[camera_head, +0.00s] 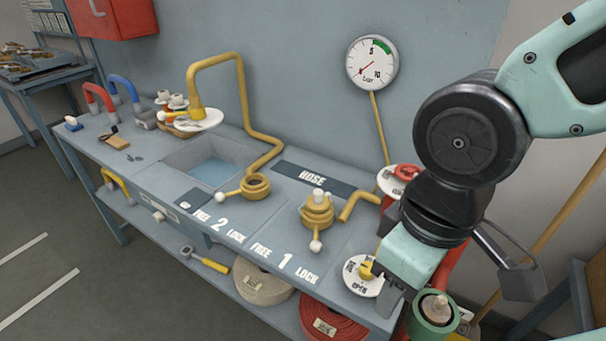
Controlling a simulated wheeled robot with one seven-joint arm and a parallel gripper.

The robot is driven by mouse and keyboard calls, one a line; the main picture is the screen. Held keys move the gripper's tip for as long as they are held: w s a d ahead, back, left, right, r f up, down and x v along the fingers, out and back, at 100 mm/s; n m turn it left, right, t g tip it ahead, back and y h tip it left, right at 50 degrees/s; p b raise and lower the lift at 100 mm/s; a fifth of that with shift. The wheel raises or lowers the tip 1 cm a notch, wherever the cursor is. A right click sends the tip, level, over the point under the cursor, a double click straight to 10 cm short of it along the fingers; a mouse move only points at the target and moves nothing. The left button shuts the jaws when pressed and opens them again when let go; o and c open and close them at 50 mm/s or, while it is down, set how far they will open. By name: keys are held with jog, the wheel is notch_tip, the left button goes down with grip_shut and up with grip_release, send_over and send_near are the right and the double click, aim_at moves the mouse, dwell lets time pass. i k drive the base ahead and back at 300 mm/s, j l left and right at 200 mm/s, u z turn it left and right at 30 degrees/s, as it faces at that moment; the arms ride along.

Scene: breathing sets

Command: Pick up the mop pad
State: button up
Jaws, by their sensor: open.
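I cannot make out a mop pad for certain in this view. My gripper (392,292) is open at the right end of the bench, pointing down. It is close to a white round dial plate with a yellow knob (367,268) and a green ring-shaped part (433,314). Its fingertips are partly hidden, and my arm covers part of the right side. I see nothing held in it.
The grey bench (150,192) carries a sink (209,171), a yellow pipe (240,95) and yellow valves (317,210). Hose rolls (333,322) lie on the lower shelf. A pressure gauge (372,63) is on the wall. The floor at left is free.

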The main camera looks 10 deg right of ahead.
aim_at(73, 126)
jog(key=u, duration=1.3)
jog(key=i+j, duration=0.1)
jog(key=j, duration=0.55)
jog(key=i+j, duration=0.25)
jog(key=i+j+z, duration=0.1)
jog(key=i+j, duration=0.2)
jog(key=j, duration=0.15)
jog(key=i+j, duration=0.25)
jog(key=j, duration=0.15)
jog(key=i+j+z, duration=0.3)
jog(key=i+j, duration=0.3)
jog(key=i, duration=0.4)
jog(key=i+j+z, duration=0.15)
jog(key=i+j, duration=0.45)
jog(key=i, duration=0.2)
jog(key=i+j+z, duration=0.15)
jog(key=i+j, duration=0.5)
jog(key=i, duration=0.1)
